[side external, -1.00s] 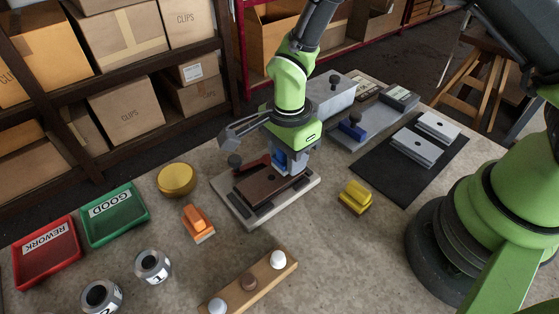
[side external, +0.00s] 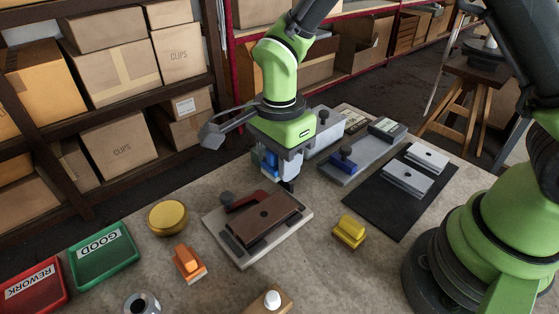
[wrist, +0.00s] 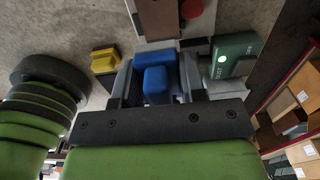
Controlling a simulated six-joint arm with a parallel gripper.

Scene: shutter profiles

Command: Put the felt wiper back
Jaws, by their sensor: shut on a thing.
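My gripper (side external: 283,172) is shut on a blue block-shaped piece, which I take to be the felt wiper (side external: 269,160). It is held above the table, near the far right end of the brown plate (side external: 266,216). The wiper's underside is mostly hidden. In the wrist view, the blue wiper (wrist: 157,82) sits between the two grey jaws (wrist: 157,88). The brown plate lies on a pale fixture base (side external: 237,260) with a red clamp lever (side external: 246,201).
A yellow block (side external: 349,231) stands right of the fixture and an orange one (side external: 188,262) left. Behind are a grey tray (side external: 365,152) with a blue, black-knobbed piece (side external: 344,158), and a black mat (side external: 400,208) with metal profiles. Green (side external: 103,255) and red (side external: 35,286) trays stand left.

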